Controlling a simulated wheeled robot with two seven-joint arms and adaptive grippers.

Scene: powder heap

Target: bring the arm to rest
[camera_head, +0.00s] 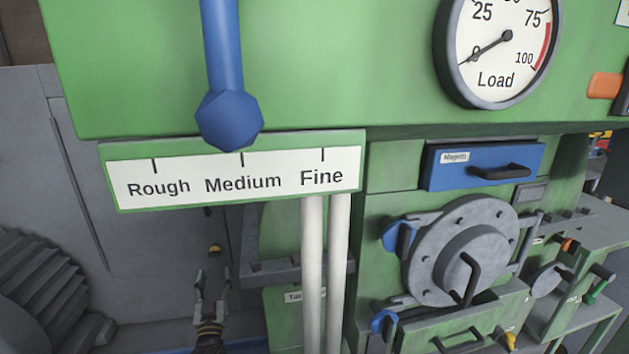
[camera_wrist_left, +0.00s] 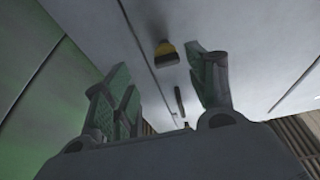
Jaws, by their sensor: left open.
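My left gripper (camera_head: 212,287) is low in the head view, left of two white pipes, with its fingers pointing up. In the left wrist view its two fingers (camera_wrist_left: 168,90) stand well apart with nothing between them that they touch. The gripper is open and empty. Most of my left arm is below the picture edge. My right gripper does not show in either view.
A blue lever (camera_head: 230,105) hangs over a label plate (camera_head: 235,182) reading Rough, Medium, Fine, near Medium. White pipes (camera_head: 326,260) run down beside the gripper. A green machine (camera_head: 390,165) with a load gauge (camera_head: 500,45) and round hatch (camera_head: 460,250) stands right. Grey ridged part (camera_head: 40,290) lies left.

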